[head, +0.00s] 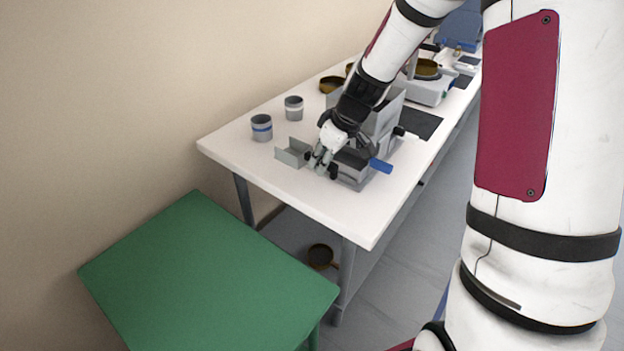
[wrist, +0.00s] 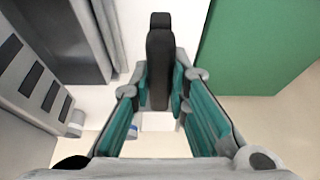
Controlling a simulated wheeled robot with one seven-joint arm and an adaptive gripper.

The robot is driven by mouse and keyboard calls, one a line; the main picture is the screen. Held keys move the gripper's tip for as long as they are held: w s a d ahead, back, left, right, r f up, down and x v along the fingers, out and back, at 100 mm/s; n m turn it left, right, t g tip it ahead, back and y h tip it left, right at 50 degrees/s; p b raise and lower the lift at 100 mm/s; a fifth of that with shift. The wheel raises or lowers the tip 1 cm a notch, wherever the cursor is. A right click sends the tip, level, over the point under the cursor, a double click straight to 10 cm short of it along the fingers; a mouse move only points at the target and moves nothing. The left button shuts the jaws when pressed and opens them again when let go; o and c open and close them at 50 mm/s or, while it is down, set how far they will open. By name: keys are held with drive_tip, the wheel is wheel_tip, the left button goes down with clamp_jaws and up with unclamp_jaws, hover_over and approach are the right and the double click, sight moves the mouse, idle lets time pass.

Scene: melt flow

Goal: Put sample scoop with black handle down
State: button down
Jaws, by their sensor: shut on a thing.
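My gripper (head: 322,158) is low over the near part of the white bench (head: 340,213), between a small grey-green open holder (head: 291,153) and a grey box (head: 355,165). In the wrist view my gripper (wrist: 163,88) has its teal finger pads closed on the black handle of the sample scoop (wrist: 160,55). The scoop's other end cannot be made out in either view. In the head view my fingers and wrist cover most of it, and I cannot tell whether it touches the bench.
A blue handle (head: 380,166) sticks out by the grey box. Two grey cups, one blue-banded (head: 261,128) and one (head: 293,108) behind it, stand to the left. A dark mat (head: 420,123) lies right. A green table (head: 205,275) stands in front; the bench's near corner is clear.

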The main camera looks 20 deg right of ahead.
drive_tip(key=shift+f, duration=3.25)
drive_tip(key=shift+f, duration=0.15)
drive_tip(key=c, duration=1.5)
unclamp_jaws()
drive_tip(key=shift+c, duration=0.2)
